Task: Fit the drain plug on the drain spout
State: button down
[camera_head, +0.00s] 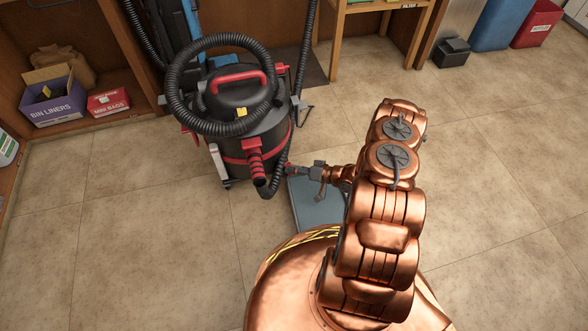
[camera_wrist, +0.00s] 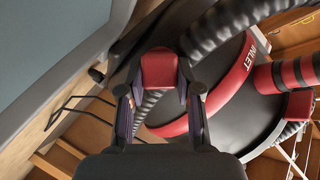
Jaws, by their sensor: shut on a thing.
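My gripper (camera_head: 300,168) is beside the right side of the black and red wet vacuum (camera_head: 240,130), low down and above a grey tray. In the wrist view my gripper (camera_wrist: 160,88) has its two fingers closed around a small red block-like piece (camera_wrist: 160,68), which looks like the drain plug. The vacuum's black drum (camera_wrist: 250,120) with its red band lies just beyond and to the right of the fingers, with the label INLET. I cannot make out the drain spout in either view. Whether the red piece touches the vacuum cannot be told.
The grey tray (camera_head: 318,205) lies on the floor under my gripper. A ribbed hose (camera_head: 297,75) loops over and beside the vacuum. Shelves with a bin liners box (camera_head: 52,103) stand at left, bins (camera_head: 535,22) at back right. The tiled floor at right is clear.

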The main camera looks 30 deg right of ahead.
jog(key=shift+d, duration=0.1)
jog(key=c, duration=0.7)
grip_release()
jog(key=v, duration=1.2)
jog(key=shift+r, duration=0.1)
jog(key=shift+p+v, duration=2.25)
jog(key=shift+v, duration=2.7)
jog(key=shift+r, duration=0.1)
